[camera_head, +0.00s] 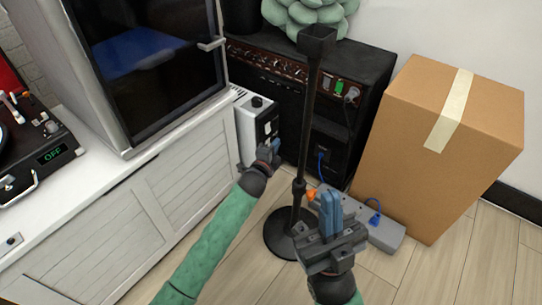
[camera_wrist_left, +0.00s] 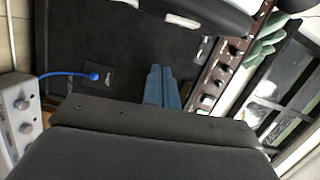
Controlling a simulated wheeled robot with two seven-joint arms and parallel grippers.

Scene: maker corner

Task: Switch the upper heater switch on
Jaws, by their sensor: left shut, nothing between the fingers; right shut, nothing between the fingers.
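The heater appears to be the slim white box (camera_head: 245,130) between the cabinet and the amplifier, with a black knob on top. Its dark side panel (camera_head: 268,118) carries small pale switches; the upper one (camera_head: 268,129) is too small to read as on or off. My left gripper (camera_head: 276,146) is shut and empty, its blue tips close to the lower part of this panel; touching or apart, I cannot tell. It hides part of the panel. Its shut tips also show in the left wrist view (camera_wrist_left: 164,72). My right gripper (camera_head: 330,207) is shut and empty, in front of the stand's base.
A black stand (camera_head: 303,130) rises just right of my left gripper. Behind it is a black amplifier (camera_head: 345,150). A cardboard box (camera_head: 430,150) stands at the right, with a grey power strip (camera_head: 385,236) before it. The white cabinet (camera_head: 180,180) bounds the left.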

